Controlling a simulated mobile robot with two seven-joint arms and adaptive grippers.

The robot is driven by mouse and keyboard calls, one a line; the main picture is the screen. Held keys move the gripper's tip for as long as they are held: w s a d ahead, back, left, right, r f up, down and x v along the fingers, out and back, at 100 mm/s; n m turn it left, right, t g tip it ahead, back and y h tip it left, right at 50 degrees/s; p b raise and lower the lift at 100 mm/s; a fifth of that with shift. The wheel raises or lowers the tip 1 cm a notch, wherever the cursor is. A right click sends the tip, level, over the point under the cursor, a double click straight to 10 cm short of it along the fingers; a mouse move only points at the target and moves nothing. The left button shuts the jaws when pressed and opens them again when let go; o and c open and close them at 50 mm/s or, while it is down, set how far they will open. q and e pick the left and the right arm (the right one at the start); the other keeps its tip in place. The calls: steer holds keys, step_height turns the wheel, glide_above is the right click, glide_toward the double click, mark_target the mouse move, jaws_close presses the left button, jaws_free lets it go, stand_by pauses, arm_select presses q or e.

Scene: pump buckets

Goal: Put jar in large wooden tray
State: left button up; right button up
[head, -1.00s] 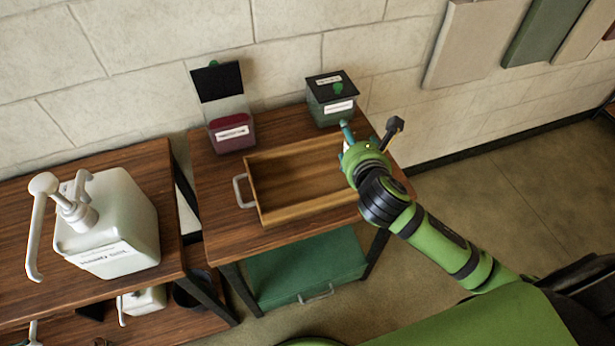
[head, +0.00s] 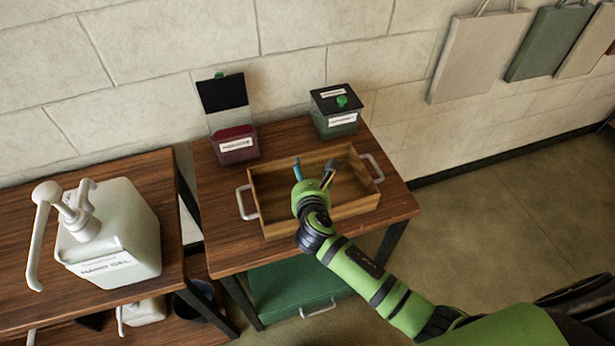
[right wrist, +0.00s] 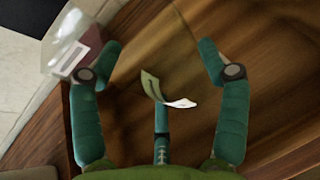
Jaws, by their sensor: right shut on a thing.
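The large wooden tray (head: 348,210) lies on the small table, with a metal handle at each end. My right gripper (head: 314,172) is over the tray's inside, its fingers reaching toward the back wall. In the right wrist view the fingers (right wrist: 158,70) stand well apart around a thing that looks like the jar (right wrist: 160,88). Only an olive-green patch and a white patch of it show clearly; its outline is hard to make out. In the head view the jar cannot be picked out. My left gripper is not in view.
A red container (head: 235,145) with its dark lid up stands behind the tray's left. A dark green lidded container (head: 336,112) stands behind its right. A white pump bottle (head: 112,235) stands on the left table. A green bin (head: 290,290) sits beneath.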

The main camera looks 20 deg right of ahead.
steer(key=shift+f, duration=0.2)
steer(key=shift+f, duration=0.4)
steer(key=o, duration=1.2)
steer(key=shift+r, duration=0.2)
steer(key=v, duration=1.2)
steer(key=shift+r, duration=0.5)
